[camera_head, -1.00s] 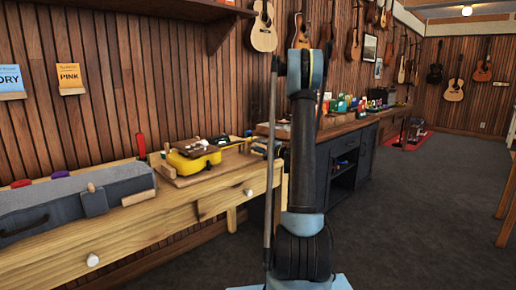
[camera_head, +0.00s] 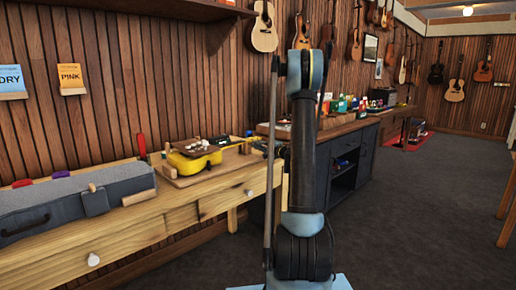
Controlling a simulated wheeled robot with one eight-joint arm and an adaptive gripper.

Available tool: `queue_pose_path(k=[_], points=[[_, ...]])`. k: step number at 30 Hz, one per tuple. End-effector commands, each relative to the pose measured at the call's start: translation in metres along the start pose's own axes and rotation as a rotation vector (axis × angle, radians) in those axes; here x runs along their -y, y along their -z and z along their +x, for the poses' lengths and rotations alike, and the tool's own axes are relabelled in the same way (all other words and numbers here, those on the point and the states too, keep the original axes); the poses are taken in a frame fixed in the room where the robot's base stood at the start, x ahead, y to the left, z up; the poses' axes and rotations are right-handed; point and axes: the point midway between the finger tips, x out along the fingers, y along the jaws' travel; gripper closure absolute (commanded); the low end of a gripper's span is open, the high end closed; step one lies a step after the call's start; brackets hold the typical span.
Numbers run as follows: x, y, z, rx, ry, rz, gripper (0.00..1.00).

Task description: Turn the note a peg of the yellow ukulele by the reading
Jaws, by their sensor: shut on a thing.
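The yellow ukulele (camera_head: 190,164) lies on a wooden board (camera_head: 212,176) on the light wooden workbench, left of my arm. A small brownish part with pale spots (camera_head: 200,147) shows on top of it, perhaps its headstock and pegs, but it is too small to tell. The note a peg and any reading cannot be made out. My arm (camera_head: 303,150) rises in the middle of the view. My gripper is not visible.
A grey case (camera_head: 75,202) lies at the bench's left end, with a red-handled tool (camera_head: 141,146) behind it. A dark cabinet (camera_head: 345,178) with small boxes on top stands right of my arm. Guitars hang on the walls. The floor (camera_head: 430,220) at right is clear.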

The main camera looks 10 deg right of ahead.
Motion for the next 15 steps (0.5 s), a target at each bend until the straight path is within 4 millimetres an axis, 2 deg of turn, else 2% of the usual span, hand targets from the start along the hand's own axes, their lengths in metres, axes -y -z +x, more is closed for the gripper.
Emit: queue_pose_path(k=[15], points=[[-0.0020,-0.0011,0.0000,-0.001,-0.003,0.434,1.00]])
